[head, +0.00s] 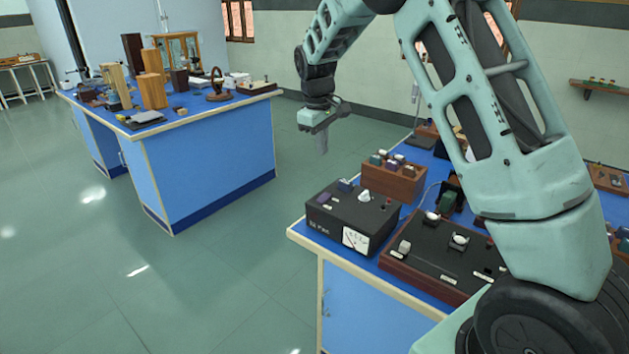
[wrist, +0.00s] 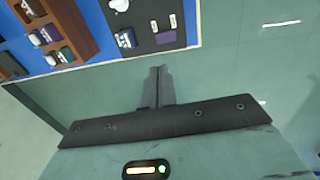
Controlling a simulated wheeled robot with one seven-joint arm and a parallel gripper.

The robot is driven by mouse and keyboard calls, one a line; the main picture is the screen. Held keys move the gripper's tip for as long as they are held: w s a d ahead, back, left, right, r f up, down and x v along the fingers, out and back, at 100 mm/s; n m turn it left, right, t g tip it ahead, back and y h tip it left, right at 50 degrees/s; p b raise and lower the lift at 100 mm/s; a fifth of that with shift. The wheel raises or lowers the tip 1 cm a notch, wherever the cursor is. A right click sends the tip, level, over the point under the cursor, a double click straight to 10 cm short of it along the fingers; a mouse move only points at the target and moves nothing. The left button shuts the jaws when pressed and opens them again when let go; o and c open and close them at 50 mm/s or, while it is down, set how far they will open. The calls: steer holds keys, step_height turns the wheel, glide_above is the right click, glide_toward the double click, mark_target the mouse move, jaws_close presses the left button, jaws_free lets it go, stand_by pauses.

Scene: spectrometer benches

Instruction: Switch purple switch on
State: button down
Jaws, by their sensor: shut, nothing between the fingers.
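A black meter box (head: 352,222) stands at the near left corner of the right-hand blue bench. A purple switch (head: 323,199) sits on its left top edge, and a blue-purple switch (head: 345,185) sits behind it. In the wrist view the box top (wrist: 148,14) shows at the upper middle, with the purple switch (wrist: 165,37) and the blue-purple one (wrist: 126,39). Switch positions are too small to tell. My gripper (head: 323,150) points down, shut and empty, above and behind the box. In the wrist view its fingertips (wrist: 160,70) appear over floor beside the bench edge.
A wooden switch box (head: 394,182) stands behind the meter box, with a dark panel (head: 440,252) to its right. My arm hides part of this bench. Another blue bench (head: 205,125) with wooden blocks stands at the left. Green floor between the benches is clear.

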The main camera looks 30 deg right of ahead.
mark_target(326, 196)
steer(key=shift+f, duration=0.1)
steer(key=f+p, duration=0.1)
steer(key=f, duration=0.3)
steer(key=d+f+p, duration=0.1)
steer(key=f, duration=0.4)
steer(key=f+p, duration=0.1)
steer(key=f, duration=0.3)
steer(key=shift+w+d+f, duration=0.25)
steer(key=shift+d+f, duration=0.1)
steer(key=shift+d, duration=0.05)
steer(key=shift+d+f+y, duration=0.1)
steer(key=shift+f+y, duration=0.1)
steer(key=shift+y, duration=0.1)
steer(key=shift+s+a, duration=0.1)
steer(key=shift+a, duration=0.1)
